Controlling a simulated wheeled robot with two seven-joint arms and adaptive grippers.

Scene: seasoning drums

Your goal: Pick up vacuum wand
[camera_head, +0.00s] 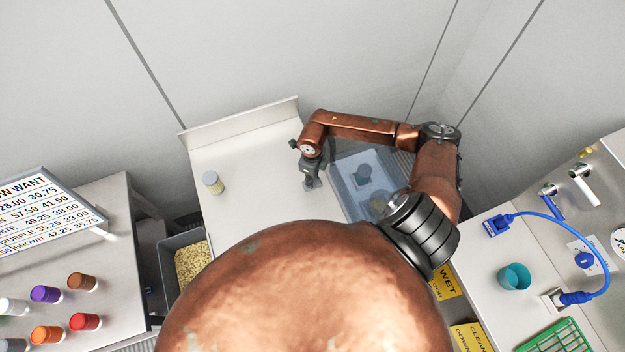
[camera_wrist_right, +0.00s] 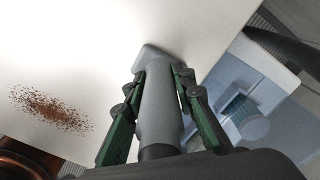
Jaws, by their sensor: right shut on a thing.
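The vacuum wand (camera_wrist_right: 160,108) is a grey nozzle with a flat, wider tip and a dark lower part. It sits between the two green fingers of my right gripper (camera_wrist_right: 157,85), which is shut on it. In the head view my right gripper (camera_head: 309,167) is over the steel table, and the wand (camera_head: 310,183) shows only as a small grey piece below it. I cannot tell whether the wand's tip touches the table. My left gripper is not in view.
Brown powder (camera_wrist_right: 48,107) lies on the steel table (camera_head: 245,165). A small jar (camera_head: 212,182) stands at its left. A bluish bin (camera_head: 342,184) is right of the gripper. A grey bin (camera_head: 168,250) of yellowish grains, a counter with coloured jars and a blue-hosed sink unit flank the table.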

